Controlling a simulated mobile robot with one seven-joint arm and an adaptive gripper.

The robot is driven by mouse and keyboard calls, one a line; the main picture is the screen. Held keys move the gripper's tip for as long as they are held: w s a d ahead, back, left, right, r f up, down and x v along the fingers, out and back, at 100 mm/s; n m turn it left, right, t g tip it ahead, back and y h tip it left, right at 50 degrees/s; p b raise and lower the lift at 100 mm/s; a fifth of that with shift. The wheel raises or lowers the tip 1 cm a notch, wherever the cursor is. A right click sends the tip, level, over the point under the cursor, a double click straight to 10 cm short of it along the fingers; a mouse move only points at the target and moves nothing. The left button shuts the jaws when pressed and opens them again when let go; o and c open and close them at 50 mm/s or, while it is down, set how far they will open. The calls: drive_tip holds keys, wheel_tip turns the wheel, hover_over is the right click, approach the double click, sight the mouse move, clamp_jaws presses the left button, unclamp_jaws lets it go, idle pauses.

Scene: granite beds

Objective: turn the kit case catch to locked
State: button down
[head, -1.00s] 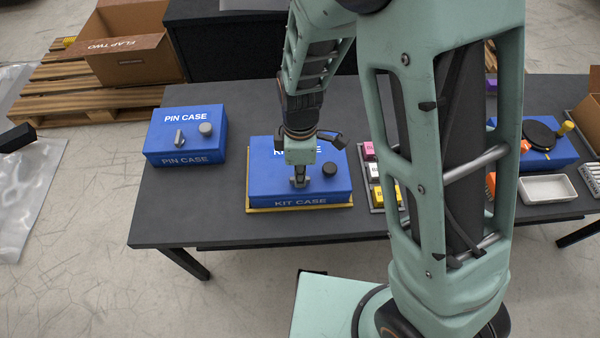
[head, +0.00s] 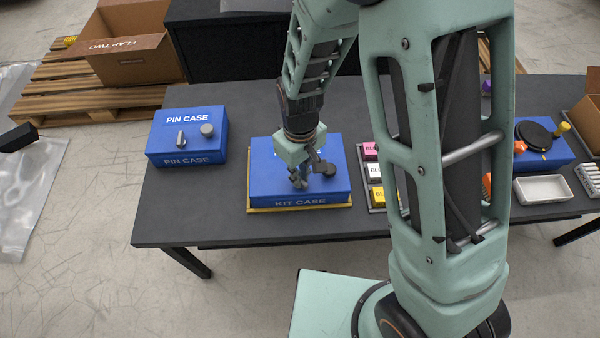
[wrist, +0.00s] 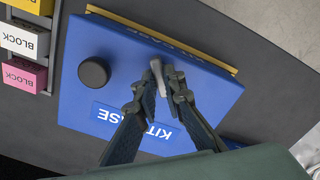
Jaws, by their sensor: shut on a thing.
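The blue kit case (head: 262,184) lies on the dark table near its front edge, on a yellow-edged base. In the wrist view the case (wrist: 88,45) fills the middle. Its catch (wrist: 158,78) is a small grey bar on the lid, seen between my fingertips. My gripper (wrist: 164,80) is shut on the catch, with one finger on each side. In the head view my gripper (head: 299,182) points down onto the lid and mostly hides the catch. A round dark knob (wrist: 93,72) stands on the lid beside the catch.
The pin case (head: 160,142), with its own catch (head: 180,139) and knob (head: 207,130), stands to the left. Pink, white and yellow blocks (head: 377,194) sit in a tray close to the right. Bare table lies between the two cases.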

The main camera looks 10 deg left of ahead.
drive_tip(key=m, duration=0.4)
drive_tip(key=shift+r+p, duration=0.1)
drive_tip(key=shift+p, duration=0.3)
drive_tip(key=shift+m+p, duration=0.35)
drive_tip(key=shift+m, duration=1.45)
drive_tip(key=c, duration=2)
unclamp_jaws()
wheel_tip(320, 180, up, 12)
drive_tip(key=shift+f, duration=0.1)
